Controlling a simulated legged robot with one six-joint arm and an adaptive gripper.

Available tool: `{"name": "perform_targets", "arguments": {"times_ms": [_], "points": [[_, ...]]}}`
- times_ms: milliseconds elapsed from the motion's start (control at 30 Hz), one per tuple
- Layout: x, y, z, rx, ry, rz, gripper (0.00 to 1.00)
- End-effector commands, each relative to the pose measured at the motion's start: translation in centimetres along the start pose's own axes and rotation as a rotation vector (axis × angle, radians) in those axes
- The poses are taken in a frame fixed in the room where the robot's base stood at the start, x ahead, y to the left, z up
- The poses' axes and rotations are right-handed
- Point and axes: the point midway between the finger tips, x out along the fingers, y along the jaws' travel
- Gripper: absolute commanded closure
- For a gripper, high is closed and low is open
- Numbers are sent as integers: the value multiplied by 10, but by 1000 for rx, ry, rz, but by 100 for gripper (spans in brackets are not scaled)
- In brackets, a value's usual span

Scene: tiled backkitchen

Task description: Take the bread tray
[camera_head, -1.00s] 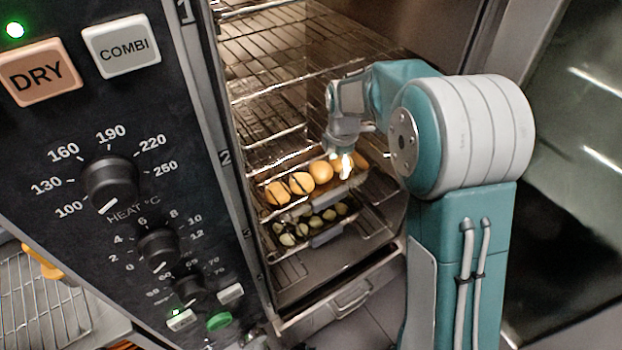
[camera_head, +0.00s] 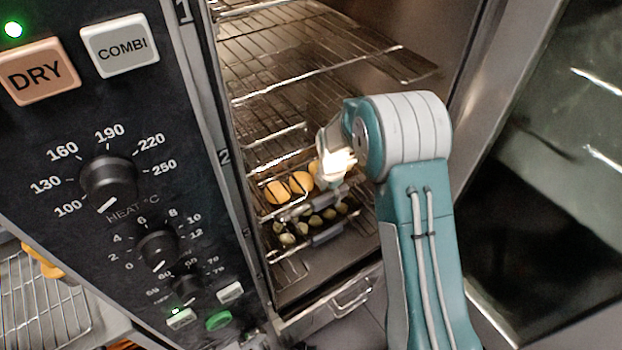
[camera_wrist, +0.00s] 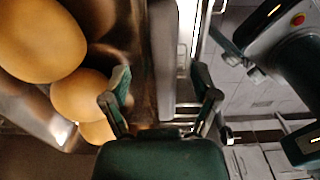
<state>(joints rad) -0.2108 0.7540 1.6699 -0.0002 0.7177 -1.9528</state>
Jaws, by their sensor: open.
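The bread tray (camera_head: 318,209) sits on a rack inside the open oven and carries golden rolls (camera_head: 290,188). My gripper (camera_head: 334,172) is over its front right part, washed out by glare, and hides some of the rolls. In the wrist view the rolls (camera_wrist: 45,45) lie in the metal tray at the left. My gripper (camera_wrist: 161,78) is open there, with one finger on the rolls' side and the other on the outer side of a metal strip, seemingly the tray's front edge (camera_wrist: 163,55). I cannot tell whether the fingers touch it.
A lower tray (camera_head: 327,235) with small pale pieces sits just below. Empty wire racks (camera_head: 290,60) are above. The oven's control panel (camera_head: 105,150) stands close on the left, and a glass door (camera_head: 560,180) is at the right.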

Motion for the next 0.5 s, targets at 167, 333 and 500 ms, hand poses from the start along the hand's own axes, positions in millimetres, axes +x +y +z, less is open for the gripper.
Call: {"name": "perform_targets", "arguments": {"times_ms": [167,333,500], "points": [[12,0,0,0,0,1,22],[12,0,0,0,0,1,22],[12,0,0,0,0,1,93]]}}
